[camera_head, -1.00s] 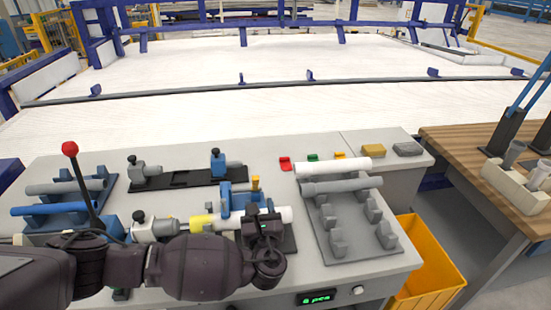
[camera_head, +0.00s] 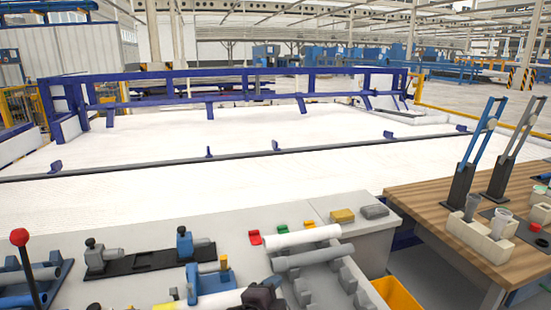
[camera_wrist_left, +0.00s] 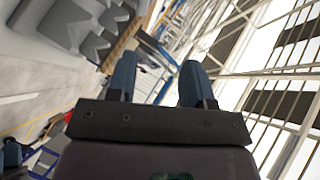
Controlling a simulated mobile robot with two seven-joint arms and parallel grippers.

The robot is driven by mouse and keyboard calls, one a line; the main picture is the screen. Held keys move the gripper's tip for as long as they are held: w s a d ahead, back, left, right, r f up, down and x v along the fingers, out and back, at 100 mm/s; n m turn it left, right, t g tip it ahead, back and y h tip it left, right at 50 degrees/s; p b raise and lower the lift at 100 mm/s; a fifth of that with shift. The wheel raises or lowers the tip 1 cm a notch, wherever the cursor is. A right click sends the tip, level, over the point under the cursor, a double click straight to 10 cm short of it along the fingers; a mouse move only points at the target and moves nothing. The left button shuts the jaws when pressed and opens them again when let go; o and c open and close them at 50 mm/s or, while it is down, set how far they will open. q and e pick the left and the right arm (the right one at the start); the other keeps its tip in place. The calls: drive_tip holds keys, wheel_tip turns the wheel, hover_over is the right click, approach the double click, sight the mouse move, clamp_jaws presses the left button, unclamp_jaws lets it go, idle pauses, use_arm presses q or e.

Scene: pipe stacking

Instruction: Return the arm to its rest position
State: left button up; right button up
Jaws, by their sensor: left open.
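My left gripper shows in the left wrist view (camera_wrist_left: 158,78) with its two blue-grey fingers apart and nothing between them. In the head view only a dark part of my left arm shows at the bottom edge, beside the blue clamp (camera_head: 212,286). A white pipe (camera_head: 302,237) and a grey pipe (camera_head: 313,257) lie across the grey rack (camera_head: 325,291) on the bench. Another pipe (camera_head: 216,302), white with a yellow part, lies at the clamp and is cut off by the frame. My right gripper is not in view.
A red-knobbed lever (camera_head: 19,238) and a rack with pipes (camera_head: 30,277) stand at left. Red, green and yellow buttons (camera_head: 282,230) sit behind the white pipe. A yellow bin (camera_head: 397,295) and a wooden table (camera_head: 432,213) are at right. The white bed behind is clear.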

use_arm(q)
drive_tip(key=s+a+f+n+y, duration=0.1)
drive_tip(key=s+a+f+n, duration=0.15)
drive_tip(key=a+n, duration=0.3)
drive_tip(key=s+a+f+n+t+y, duration=0.1)
drive_tip(key=s+a+f+n, duration=0.1)
drive_tip(key=s+a+n, duration=0.35)
drive_tip(key=s+a+f+n+y, duration=0.1)
drive_tip(key=a+f+n, duration=0.15)
drive_tip(key=a, duration=0.45)
drive_tip(key=s+a+f+n+g+y, duration=0.1)
drive_tip(key=s+a+f+n, duration=0.1)
drive_tip(key=s+a+f, duration=0.2)
drive_tip(key=s+a+f+n+g+y, duration=0.1)
drive_tip(key=s+a+f, duration=0.4)
drive_tip(key=s, duration=0.6)
drive_tip(key=shift+s+a+f+n+g+y, duration=0.3)
drive_tip(key=shift+f+n+g+y, duration=0.1)
drive_tip(key=shift+f+n+y, duration=0.4)
